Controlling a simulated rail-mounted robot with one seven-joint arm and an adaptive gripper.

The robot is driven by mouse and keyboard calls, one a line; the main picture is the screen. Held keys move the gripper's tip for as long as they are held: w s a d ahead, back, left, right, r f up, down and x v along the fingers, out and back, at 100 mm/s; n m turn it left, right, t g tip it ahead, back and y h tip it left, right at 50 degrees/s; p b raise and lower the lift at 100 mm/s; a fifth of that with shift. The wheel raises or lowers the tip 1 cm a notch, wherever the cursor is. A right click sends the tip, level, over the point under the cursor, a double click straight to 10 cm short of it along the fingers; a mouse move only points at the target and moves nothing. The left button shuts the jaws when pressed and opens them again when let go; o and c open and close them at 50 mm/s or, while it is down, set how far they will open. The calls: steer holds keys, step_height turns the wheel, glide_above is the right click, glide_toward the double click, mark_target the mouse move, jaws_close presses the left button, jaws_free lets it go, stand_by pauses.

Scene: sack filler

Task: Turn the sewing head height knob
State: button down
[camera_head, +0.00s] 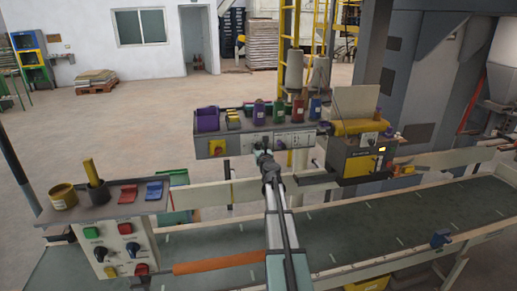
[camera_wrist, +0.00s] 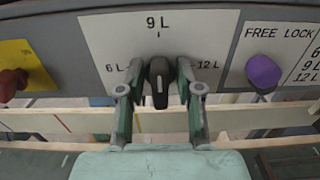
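A black knob (camera_wrist: 160,82) sits on a white dial plate (camera_wrist: 110,32) marked 6 L, 9 L and 12 L in the wrist view. It points up toward 9 L. No label naming sewing head height is readable, so I cannot tell from writing alone that this is that knob. My gripper (camera_wrist: 160,90) is open, with one finger on each side of the knob. The fingertips are close to its sides; contact is not clear. In the head view my gripper (camera_head: 263,152) is at the front of the grey control panel (camera_head: 225,143), and my arm hides the knob.
A purple knob (camera_wrist: 263,72) by a FREE LOCK label is close on the right; a red knob (camera_wrist: 10,84) on a yellow plate is on the left. The yellow sewing machine (camera_head: 358,163) stands right of the panel. A conveyor (camera_head: 345,235) runs below my arm.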

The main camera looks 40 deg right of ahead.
steer(key=shift+n, duration=0.3)
steer(key=n+b, duration=0.2)
steer(key=n, duration=0.1)
steer(key=shift+a+f+b, duration=0.1)
steer(key=shift+f+b, duration=0.05)
steer(key=shift+b, duration=0.25)
steer(key=n+b, duration=0.3)
steer(key=n, duration=0.2)
steer(key=shift+w+a+f+n+b, duration=0.1)
steer(key=shift+n+b, duration=0.2)
steer(key=shift+b, duration=0.05)
steer(key=n+b, duration=0.5)
steer(key=n, duration=0.1)
steer(key=shift+f, duration=0.15)
steer(key=shift+n+b, duration=0.95)
steer(key=shift+n, duration=0.25)
steer(key=c, duration=1.1)
jaws_free()
